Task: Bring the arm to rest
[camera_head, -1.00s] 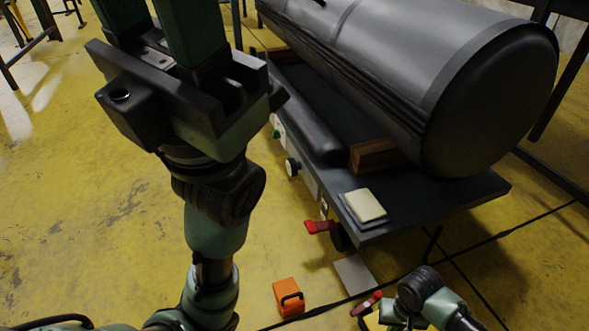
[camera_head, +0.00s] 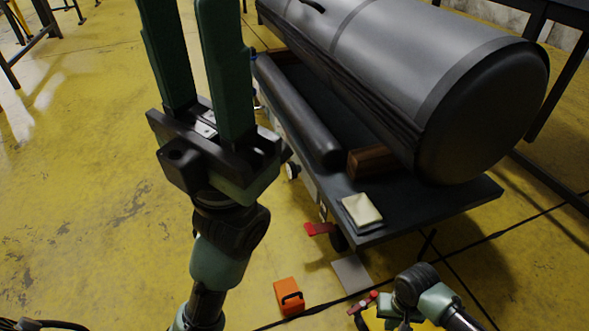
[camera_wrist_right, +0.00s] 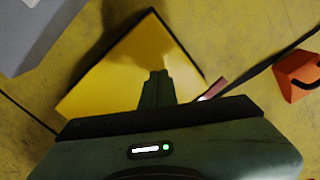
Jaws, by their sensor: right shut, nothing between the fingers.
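My left gripper (camera_head: 186,14) rises large in the left half of the head view. Its two long green fingers point up and stand apart, with nothing between them; their tips run to the top edge. My right gripper (camera_head: 392,312) is small at the bottom right of the head view, partly hidden by its own wrist. In the right wrist view its fingers (camera_wrist_right: 157,78) are together and empty, over a yellow panel (camera_wrist_right: 115,78).
A large dark cylinder (camera_head: 400,80) lies on a dark cart (camera_head: 430,215) with a cream pad (camera_head: 361,209) on its corner. A red lever (camera_head: 318,228) sticks out. On the floor are an orange box (camera_head: 288,294) and a grey sheet (camera_head: 351,275).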

